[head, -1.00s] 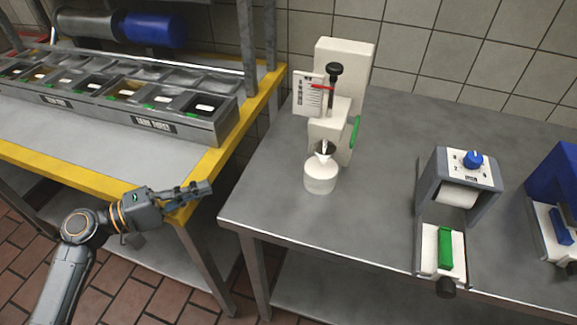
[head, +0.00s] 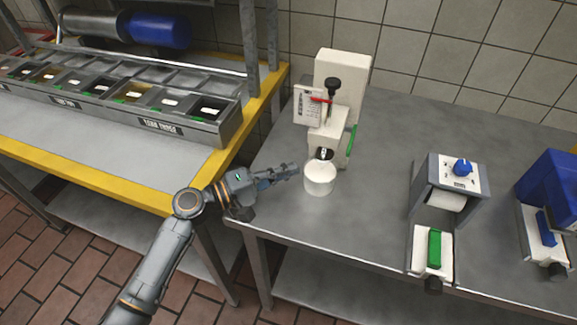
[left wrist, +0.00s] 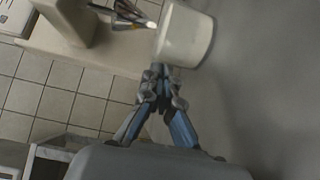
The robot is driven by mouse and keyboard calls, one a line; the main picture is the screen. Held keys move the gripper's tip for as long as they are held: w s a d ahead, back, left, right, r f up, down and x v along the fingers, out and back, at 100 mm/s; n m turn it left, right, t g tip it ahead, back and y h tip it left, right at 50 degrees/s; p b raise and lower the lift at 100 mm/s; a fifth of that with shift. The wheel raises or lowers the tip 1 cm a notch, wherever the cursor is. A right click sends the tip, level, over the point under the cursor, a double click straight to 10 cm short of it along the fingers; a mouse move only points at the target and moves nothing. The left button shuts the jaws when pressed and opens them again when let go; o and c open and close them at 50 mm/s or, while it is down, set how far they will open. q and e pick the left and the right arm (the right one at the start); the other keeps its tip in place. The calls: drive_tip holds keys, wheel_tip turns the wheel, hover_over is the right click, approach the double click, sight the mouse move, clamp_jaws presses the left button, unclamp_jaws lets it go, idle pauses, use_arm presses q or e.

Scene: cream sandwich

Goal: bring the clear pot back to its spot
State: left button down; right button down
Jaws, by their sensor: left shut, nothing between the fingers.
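A whitish pot (head: 320,181) stands on the grey table under the nozzle of the cream dispenser (head: 340,75). In the left wrist view the pot (left wrist: 184,38) looks pale and slightly see-through, with the shiny metal nozzle cone (left wrist: 128,15) beside its rim. What is inside the pot is hard to tell. My left gripper (head: 294,168) is shut and empty, just left of the pot. In the left wrist view its fingertips (left wrist: 160,72) are close to the pot's wall; I cannot tell whether they touch. My right gripper is not in view.
Right of the pot the table (head: 385,165) is clear up to a grey device with a blue knob (head: 448,180). A blue machine (head: 556,195) stands at the far right. A yellow-edged counter (head: 240,130) with a tray rack is at left.

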use_arm(q)
drive_tip(key=shift+d+f, duration=0.1)
drive_tip(key=shift+d, duration=0.15)
drive_tip(key=shift+s+d, duration=0.15)
drive_tip(key=shift+d, duration=0.15)
drive_tip(key=s+d, duration=0.1)
drive_tip(key=d, duration=0.2)
drive_tip(key=s+d, duration=0.1)
drive_tip(key=d, duration=0.3)
drive_tip(key=s+d, duration=0.1)
drive_tip(key=d, duration=0.2)
drive_tip(key=shift+s+d, duration=0.25)
drive_tip(key=shift+d, duration=0.1)
